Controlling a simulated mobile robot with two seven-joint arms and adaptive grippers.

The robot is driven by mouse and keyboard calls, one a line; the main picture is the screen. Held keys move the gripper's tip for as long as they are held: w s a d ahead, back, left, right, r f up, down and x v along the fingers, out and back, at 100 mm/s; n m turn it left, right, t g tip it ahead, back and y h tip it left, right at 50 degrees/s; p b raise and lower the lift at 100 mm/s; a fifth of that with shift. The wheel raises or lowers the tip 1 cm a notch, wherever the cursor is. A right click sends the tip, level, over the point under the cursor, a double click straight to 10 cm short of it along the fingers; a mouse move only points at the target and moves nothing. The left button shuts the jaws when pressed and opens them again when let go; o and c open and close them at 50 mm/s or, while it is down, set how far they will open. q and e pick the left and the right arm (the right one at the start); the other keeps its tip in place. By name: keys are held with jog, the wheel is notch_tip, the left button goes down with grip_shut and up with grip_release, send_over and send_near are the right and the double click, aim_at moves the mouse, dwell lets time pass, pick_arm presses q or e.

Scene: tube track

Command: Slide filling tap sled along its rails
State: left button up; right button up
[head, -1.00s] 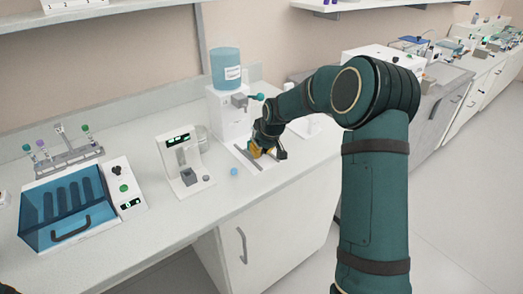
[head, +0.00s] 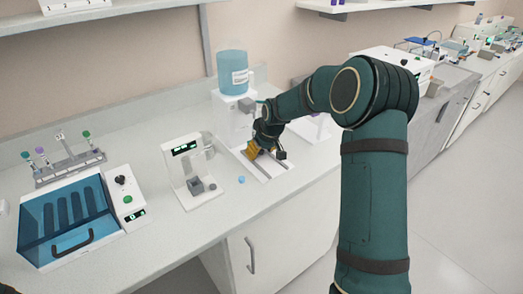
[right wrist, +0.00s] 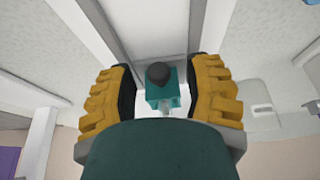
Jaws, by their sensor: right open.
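The filling station (head: 228,105) is a white housing with a blue bottle (head: 232,72) on top, on the counter in the head view. Two grey rails (head: 270,169) lie on a white plate in front of it. My right gripper (head: 257,152) is low over the rails, close to the station. In the right wrist view, its two yellow fingers (right wrist: 160,95) are open, with a teal block (right wrist: 160,92) with a dark knob showing between them. The fingers stand apart from it. I cannot tell whether this block is the tap sled. My left gripper is not in view.
A white device with a display (head: 186,150) stands left of the rails, with a small blue cap (head: 241,180) near it. A blue-lidded box (head: 68,215) and a tube rack (head: 65,165) are at the left.

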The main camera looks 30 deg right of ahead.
jog(key=shift+s+r, duration=0.1)
jog(key=v, duration=1.2)
dwell(0.4)
